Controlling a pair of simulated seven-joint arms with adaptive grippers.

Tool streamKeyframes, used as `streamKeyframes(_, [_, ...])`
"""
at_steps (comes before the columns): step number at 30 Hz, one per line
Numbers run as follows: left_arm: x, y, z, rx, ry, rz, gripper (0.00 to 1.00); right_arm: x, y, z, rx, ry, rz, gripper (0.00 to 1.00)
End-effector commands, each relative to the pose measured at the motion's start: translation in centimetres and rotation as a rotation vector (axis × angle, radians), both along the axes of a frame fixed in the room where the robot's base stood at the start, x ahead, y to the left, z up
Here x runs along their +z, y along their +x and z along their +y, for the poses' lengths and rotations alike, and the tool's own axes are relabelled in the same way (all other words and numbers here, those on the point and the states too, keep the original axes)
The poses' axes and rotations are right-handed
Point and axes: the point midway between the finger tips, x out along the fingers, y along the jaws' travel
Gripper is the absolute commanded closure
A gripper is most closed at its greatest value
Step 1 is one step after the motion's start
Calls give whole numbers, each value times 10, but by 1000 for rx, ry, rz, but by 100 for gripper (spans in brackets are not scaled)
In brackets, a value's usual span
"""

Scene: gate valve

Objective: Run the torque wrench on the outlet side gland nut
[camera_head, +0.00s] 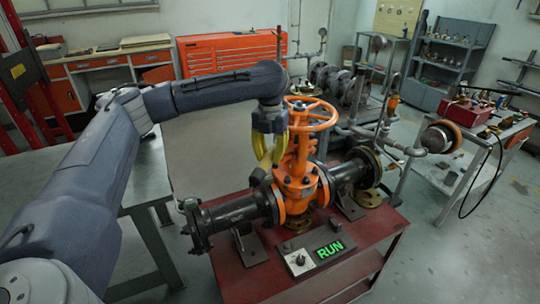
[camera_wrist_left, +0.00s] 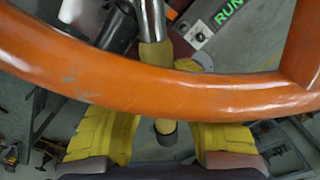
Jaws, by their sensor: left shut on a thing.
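The gate valve (camera_head: 293,188) is orange, with an orange handwheel (camera_head: 325,118) on top and dark flanged pipes on both sides. My left gripper (camera_head: 268,152) has yellow fingers and is beside the valve's yoke, left of and below the handwheel. In the left wrist view a rod-like tool, seemingly the torque wrench (camera_wrist_left: 154,52), has a silver shaft, a yellow sleeve and a dark end. It passes between the gripper's fingers (camera_wrist_left: 165,138), and the handwheel rim (camera_wrist_left: 160,88) crosses in front of it. The gland nuts are not clearly visible. My right gripper is not in view.
The valve stands on a red cart (camera_head: 235,275) with a box showing green RUN (camera_head: 328,249) and a knob (camera_head: 299,260). A grey table (camera_head: 150,185) is at left. An orange tool chest (camera_head: 230,52) and a shelf (camera_head: 455,55) stand behind. A side table (camera_head: 460,165) is at right.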

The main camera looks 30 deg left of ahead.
Motion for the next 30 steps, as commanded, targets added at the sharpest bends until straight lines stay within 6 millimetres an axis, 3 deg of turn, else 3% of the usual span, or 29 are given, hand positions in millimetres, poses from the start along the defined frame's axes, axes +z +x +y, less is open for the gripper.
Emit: streamKeyframes(30, [9,1,0,0,-1,-5,100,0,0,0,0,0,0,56])
